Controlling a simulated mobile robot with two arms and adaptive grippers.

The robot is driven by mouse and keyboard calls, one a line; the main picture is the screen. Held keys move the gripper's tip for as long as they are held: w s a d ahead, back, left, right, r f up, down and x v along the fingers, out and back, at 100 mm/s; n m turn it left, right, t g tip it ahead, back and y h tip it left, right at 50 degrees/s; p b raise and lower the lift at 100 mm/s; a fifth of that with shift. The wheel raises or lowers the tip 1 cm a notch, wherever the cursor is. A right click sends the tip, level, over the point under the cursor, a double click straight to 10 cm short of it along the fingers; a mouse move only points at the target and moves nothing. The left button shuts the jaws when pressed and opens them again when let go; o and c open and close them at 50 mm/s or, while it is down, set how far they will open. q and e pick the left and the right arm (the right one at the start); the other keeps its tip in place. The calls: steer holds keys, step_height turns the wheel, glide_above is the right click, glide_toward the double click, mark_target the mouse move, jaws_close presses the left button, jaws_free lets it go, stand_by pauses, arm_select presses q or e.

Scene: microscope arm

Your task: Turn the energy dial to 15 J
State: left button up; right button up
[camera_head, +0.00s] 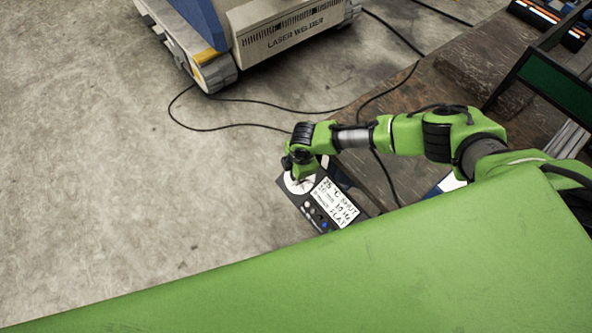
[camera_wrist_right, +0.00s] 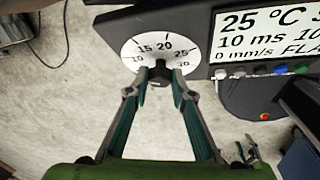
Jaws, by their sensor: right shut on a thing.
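The energy dial (camera_wrist_right: 150,38) is a white round scale on a dark panel, with 10, 15, 20, 25 and 30 readable around its upper arc. Its black knob (camera_wrist_right: 160,70) sits below the 20, between the fingertips of my right gripper (camera_wrist_right: 160,78). This gripper is shut on the knob. I cannot make out a pointer mark on the knob. In the head view my right gripper (camera_head: 300,160) is over the white dial face (camera_head: 297,184) and partly covers it. My left gripper is not in view.
Beside the dial is a white display (camera_head: 335,203) reading 25 °C and 10 ms. Small coloured buttons (camera_wrist_right: 278,70) line the panel. A laser welder (camera_head: 285,35) stands on the concrete floor at the back. Black cables (camera_head: 240,126) cross the floor. A worn table (camera_head: 430,90) is at right.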

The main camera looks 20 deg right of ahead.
steer(key=m+t+p, duration=0.1)
steer(key=m+p, duration=0.1)
steer(key=shift+s+m+t, duration=0.3)
steer(key=shift+m+t, duration=0.1)
steer(key=shift+m+t+p, duration=0.4)
steer(key=shift+m+p, duration=0.1)
steer(key=shift+m, duration=0.1)
steer(key=shift+f+m+t+h, duration=0.15)
steer(key=shift+m+t+h, duration=0.15)
steer(key=shift+m+t, duration=0.4)
steer(key=o, duration=1.1)
